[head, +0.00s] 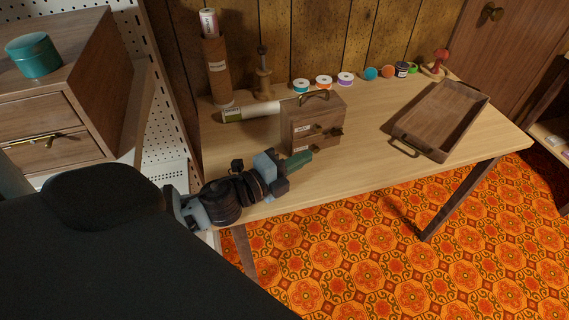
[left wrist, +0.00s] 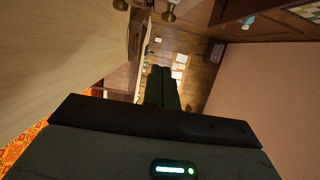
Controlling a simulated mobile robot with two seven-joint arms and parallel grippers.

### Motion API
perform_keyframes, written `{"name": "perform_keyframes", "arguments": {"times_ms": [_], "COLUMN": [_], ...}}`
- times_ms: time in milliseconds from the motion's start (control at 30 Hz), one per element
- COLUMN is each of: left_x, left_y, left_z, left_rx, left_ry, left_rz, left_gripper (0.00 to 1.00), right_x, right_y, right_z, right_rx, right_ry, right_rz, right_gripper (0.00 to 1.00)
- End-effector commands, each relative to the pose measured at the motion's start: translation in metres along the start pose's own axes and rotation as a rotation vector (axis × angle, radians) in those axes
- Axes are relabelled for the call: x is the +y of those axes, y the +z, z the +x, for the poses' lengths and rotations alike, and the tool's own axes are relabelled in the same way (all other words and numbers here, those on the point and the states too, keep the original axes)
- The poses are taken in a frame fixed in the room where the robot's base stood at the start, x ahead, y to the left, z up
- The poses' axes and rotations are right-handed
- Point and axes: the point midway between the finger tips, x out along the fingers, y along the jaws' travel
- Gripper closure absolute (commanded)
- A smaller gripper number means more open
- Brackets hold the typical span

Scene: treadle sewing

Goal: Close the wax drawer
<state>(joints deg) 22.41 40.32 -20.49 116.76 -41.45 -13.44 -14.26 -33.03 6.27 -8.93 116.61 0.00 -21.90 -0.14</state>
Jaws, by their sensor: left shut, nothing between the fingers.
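A small brown wooden cabinet (head: 312,122) with a top handle stands on the table, with pale labels and dark knobs on its front. The label wording is too small to read, so I cannot tell which drawer is the wax one or how far it stands out. My left gripper (head: 309,154) is shut and empty. It is low in front of the cabinet, close to its lower front; I cannot tell whether it touches. In the left wrist view its fingers (left wrist: 163,75) are together, with brass-coloured knobs (left wrist: 168,15) ahead. My right gripper is not in view.
The light wood table (head: 370,140) is clear between the cabinet and an empty wooden tray (head: 440,120). A larger drawer unit (head: 90,100) is at left.

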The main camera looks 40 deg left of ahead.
Motion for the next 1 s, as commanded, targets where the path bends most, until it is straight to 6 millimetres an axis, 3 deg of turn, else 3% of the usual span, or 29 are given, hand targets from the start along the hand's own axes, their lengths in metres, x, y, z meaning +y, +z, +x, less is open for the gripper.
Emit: {"name": "perform_keyframes", "arguments": {"times_ms": [200, 400, 1000], "left_x": [0.002, 0.001, 0.000], "left_y": [0.000, -0.001, 0.000], "left_z": [-0.029, -0.042, -0.045], "left_rx": [-0.001, 0.001, 0.001], "left_ry": [0.003, 0.001, 0.000], "left_rz": [-0.002, -0.001, 0.000], "left_gripper": [1.00, 1.00, 1.00], "right_x": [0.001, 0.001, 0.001], "right_y": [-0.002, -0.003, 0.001], "right_z": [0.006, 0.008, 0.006], "right_rx": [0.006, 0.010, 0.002], "right_ry": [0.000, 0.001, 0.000], "right_rz": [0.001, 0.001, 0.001], "right_gripper": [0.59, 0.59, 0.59]}}
